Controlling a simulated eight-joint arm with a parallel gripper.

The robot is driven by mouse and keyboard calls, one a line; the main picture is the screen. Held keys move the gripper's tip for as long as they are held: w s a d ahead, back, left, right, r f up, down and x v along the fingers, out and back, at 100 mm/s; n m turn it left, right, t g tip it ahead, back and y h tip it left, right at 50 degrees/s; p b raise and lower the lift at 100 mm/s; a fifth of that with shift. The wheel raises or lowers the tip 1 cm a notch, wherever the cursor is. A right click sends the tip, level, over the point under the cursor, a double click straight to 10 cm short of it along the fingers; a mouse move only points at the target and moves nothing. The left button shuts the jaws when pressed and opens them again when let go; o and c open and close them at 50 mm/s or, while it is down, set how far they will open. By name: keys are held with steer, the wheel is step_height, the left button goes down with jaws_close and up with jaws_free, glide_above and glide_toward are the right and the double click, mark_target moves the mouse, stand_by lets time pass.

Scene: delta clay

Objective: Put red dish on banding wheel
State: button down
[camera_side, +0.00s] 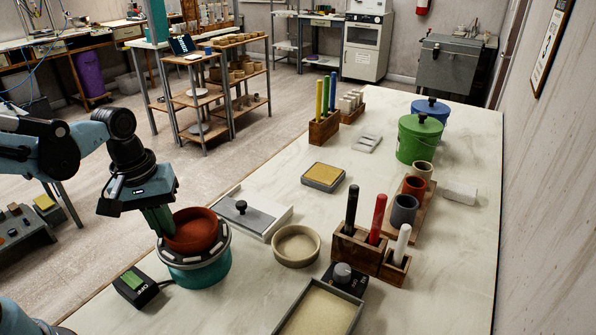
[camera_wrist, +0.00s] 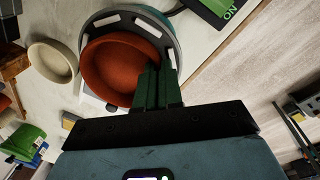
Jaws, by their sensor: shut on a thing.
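The red dish (camera_side: 192,228) is a round, shallow terracotta-red bowl, open side up. It is over the top of the banding wheel (camera_side: 200,276), a teal drum with a grey top ring carrying pale pads. The dish looks slightly tilted in the side view; I cannot tell whether it rests fully on the wheel. My gripper (camera_side: 160,220) is shut on the dish's left rim, with its green fingers pointing down. In the wrist view the fingers (camera_wrist: 153,75) grip the rim of the dish (camera_wrist: 120,68), and the wheel's ring (camera_wrist: 125,18) shows around it.
A black box with a green panel (camera_side: 135,287) stands left of the wheel, near the table edge. A cream bowl (camera_side: 296,246), a grey plate with a black knob (camera_side: 262,216) and a sand-filled tray (camera_side: 318,310) lie to the right. Wooden tool holders (camera_side: 360,250) stand beyond.

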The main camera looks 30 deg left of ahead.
steer(key=shift+f, duration=0.15)
steer(key=c, duration=1.3)
jaws_free()
step_height(320, 180, up, 12)
steer(key=a, duration=0.1)
steer(key=f+m+t, duration=0.1)
steer(key=f+m, duration=0.1)
steer(key=d+f+m+t, duration=0.1)
steer(key=f+m+t, duration=0.1)
steer(key=f+m+t+y, duration=0.1)
steer(key=f+m+t, duration=0.1)
steer(key=shift+w+d+m, duration=0.35)
steer(key=shift+m, duration=0.05)
steer(key=shift+w+d+f+m+t, duration=0.2)
steer(key=shift+f+m+t, duration=0.1)
steer(key=shift+m+t, duration=0.35)
